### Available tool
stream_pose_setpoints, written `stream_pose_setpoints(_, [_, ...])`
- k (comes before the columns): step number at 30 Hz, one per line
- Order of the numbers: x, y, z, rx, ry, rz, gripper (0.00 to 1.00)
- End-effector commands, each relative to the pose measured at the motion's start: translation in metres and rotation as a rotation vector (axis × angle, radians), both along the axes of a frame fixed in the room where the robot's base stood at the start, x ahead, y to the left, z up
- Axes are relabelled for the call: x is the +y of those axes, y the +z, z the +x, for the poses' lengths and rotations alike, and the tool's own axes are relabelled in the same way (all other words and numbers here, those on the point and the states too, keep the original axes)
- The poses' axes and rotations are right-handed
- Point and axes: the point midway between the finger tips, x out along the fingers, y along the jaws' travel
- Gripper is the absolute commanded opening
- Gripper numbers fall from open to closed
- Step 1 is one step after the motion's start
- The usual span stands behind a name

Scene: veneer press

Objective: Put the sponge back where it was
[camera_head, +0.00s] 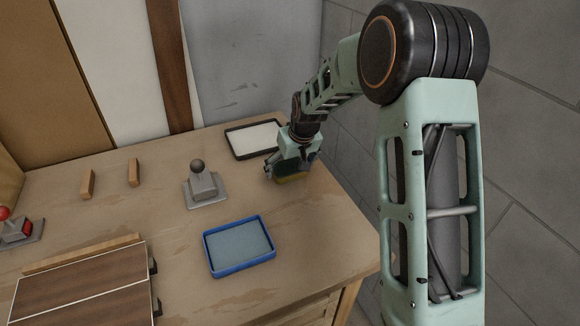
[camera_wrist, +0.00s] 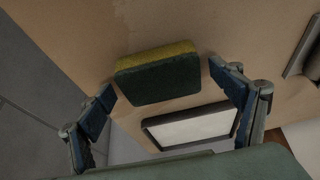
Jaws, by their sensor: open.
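The sponge (camera_wrist: 157,78), yellow on one face and dark green on the other, is at the tabletop near its right edge. In the wrist view it lies between the two spread fingers of my gripper (camera_wrist: 162,84), with a visible gap at the right finger; contact at the left finger cannot be told. In the head view my gripper (camera_head: 276,166) is low over the table and hides most of the sponge (camera_head: 292,179). My gripper is open.
A dark-rimmed tray with a white inside (camera_head: 228,143) lies just behind my gripper. A blue tray (camera_head: 241,268) lies toward the front. A grey lever block (camera_head: 205,190) stands left of my gripper. Wooden blocks (camera_head: 134,172), a red-knobbed device (camera_head: 22,232) and dark panels (camera_head: 85,285) are further left.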

Motion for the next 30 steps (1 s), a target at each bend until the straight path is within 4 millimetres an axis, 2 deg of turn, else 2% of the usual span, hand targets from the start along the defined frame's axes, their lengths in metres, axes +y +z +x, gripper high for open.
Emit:
stream_pose_setpoints(5, [-0.004,0.025,-0.008,-0.004,-0.001,0.000,0.85])
stream_pose_setpoints(12, [-0.011,0.071,-0.025,-0.005,-0.001,0.000,0.85])
stream_pose_setpoints(18, [-0.016,0.100,-0.037,-0.003,-0.001,-0.001,0.85])
stream_pose_setpoints(23, [-0.018,0.110,-0.042,-0.001,0.000,0.000,0.85])
stream_pose_setpoints(30, [-0.018,0.112,-0.043,0.000,0.000,0.000,0.85])
